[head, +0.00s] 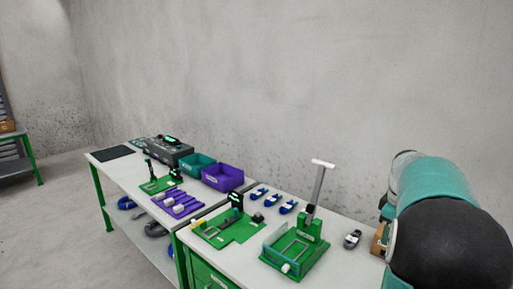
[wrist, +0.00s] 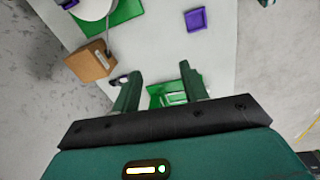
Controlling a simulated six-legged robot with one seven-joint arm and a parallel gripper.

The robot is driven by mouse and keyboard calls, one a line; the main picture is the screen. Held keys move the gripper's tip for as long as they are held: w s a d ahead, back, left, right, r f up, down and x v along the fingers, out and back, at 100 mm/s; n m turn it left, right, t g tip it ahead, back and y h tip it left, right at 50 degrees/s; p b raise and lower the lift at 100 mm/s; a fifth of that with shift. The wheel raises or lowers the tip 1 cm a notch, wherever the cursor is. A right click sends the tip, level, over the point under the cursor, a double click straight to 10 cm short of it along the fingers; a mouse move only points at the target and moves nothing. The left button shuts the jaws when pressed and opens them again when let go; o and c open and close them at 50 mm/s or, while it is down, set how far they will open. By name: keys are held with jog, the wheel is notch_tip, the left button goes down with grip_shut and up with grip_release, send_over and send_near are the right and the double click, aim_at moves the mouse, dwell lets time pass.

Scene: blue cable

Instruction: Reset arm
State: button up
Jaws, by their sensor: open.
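My gripper (wrist: 160,72) shows in the wrist view with its two dark green fingers apart and nothing between them. It is above the white bench top (wrist: 157,40), and a green fixture (wrist: 168,97) shows below, partly hidden by the fingers. In the head view, my teal and black arm fills the right edge; the gripper is not visible there. Several small blue cable pieces (head: 272,199) lie in a row on the bench, apart from the gripper.
A green press with a tall lever (head: 318,185) stands on the near bench. Purple (head: 223,177) and teal (head: 198,164) bins sit further back. A brown box (wrist: 90,62) lies left of the fingers in the wrist view. A concrete wall is behind the benches.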

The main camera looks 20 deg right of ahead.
jog(key=a+r+m+t, duration=0.1)
jog(key=a+r, duration=0.2)
jog(key=a, duration=1)
jog(key=a+r+m+t, duration=0.1)
jog(key=a+r, duration=0.1)
jog(key=a, duration=1.1)
jog(key=s+a+f+m+t, duration=0.1)
jog(key=s+a, duration=0.4)
jog(key=a, duration=0.3)
jog(key=s+a+f+m+t+y, duration=0.1)
jog(key=s+a, duration=0.3)
jog(key=a, duration=0.4)
jog(key=shift+s+a+f+t, duration=0.15)
jog(key=shift+s+f+t, duration=0.2)
jog(key=shift+f, duration=0.45)
jog(key=shift+c, duration=0.8)
jog(key=shift+s+d, duration=0.1)
jog(key=shift+d, duration=0.1)
